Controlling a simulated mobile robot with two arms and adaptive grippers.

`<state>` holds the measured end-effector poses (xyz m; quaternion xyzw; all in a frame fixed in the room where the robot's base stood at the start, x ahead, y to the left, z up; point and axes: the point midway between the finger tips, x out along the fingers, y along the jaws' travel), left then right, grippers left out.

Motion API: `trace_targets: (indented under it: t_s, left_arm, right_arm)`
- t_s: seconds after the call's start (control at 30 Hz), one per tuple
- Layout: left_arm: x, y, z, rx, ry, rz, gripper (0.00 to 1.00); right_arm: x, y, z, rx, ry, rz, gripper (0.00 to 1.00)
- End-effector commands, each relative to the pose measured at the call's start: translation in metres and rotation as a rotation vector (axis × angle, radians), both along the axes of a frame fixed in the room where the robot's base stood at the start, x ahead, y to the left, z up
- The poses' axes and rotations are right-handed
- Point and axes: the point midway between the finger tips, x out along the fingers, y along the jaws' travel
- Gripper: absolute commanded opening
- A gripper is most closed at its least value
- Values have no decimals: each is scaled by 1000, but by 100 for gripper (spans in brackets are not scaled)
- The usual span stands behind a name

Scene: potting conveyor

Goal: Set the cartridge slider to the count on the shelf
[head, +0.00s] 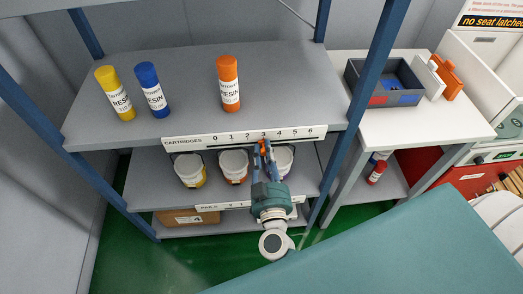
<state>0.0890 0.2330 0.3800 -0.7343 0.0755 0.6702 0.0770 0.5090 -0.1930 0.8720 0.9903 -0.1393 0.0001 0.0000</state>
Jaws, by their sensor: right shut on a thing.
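Three resin cartridges stand upright on the top shelf (185,95): a yellow one (114,93), a blue one (152,90) and an orange one (228,84). The cartridge scale (190,143) runs along the shelf's front edge, marked 0 to 6. My right gripper (263,147) is at this strip, its fingers shut on the small orange cartridge slider (263,141). The slider is at about the 3 mark. The fingers partly hide it. My left gripper is not in view.
White pails (189,170) stand on the shelf below, behind my right gripper. A second scale strip marked PAILS (225,205) is under them, partly hidden. A cardboard box (187,217) sits lower. Right is a white table (430,118) with a dark bin (362,88).

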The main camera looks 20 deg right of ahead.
Motion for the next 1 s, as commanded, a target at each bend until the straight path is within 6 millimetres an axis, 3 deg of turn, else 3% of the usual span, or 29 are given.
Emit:
trace_targets:
  t_s: [0.03, 0.1, 0.47, 0.57, 1.0]
  left_arm:
    - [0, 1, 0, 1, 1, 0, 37]
    - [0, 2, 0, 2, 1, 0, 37]
    - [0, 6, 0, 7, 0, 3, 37]
    - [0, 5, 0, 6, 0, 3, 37]
    - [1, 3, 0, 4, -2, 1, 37]
  right_arm:
    - [1, 0, 1, 0, -1, 0, 24]
    - [0, 0, 1, 0, -1, 0, 37]
    - [-3, 1, 0, -1, 1, 0, 37]
    - [-15, 5, -1, 0, 3, 0, 37]
    - [-98, 28, -1, -1, 2, 0, 37]
